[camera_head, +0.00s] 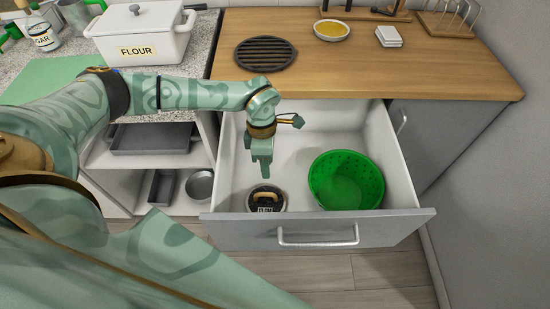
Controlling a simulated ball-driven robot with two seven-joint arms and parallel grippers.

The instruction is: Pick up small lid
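A small round dark lid (266,207) with a tan handle and a pale label lies in the open drawer (318,234), near its front left corner. The label is too small to read surely. My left gripper (262,174) points down into the drawer, just above and behind the lid in the picture. A gap seems to show between the gripper and the handle. The spacing of its fingers cannot be made out. My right gripper is not in view.
A green perforated bowl (346,181) stands in the drawer to the right of the lid. The wooden counter (440,75) behind holds a dark round trivet (265,54) and a yellow-filled dish (331,30). A white flour pot (137,30) stands on the left counter.

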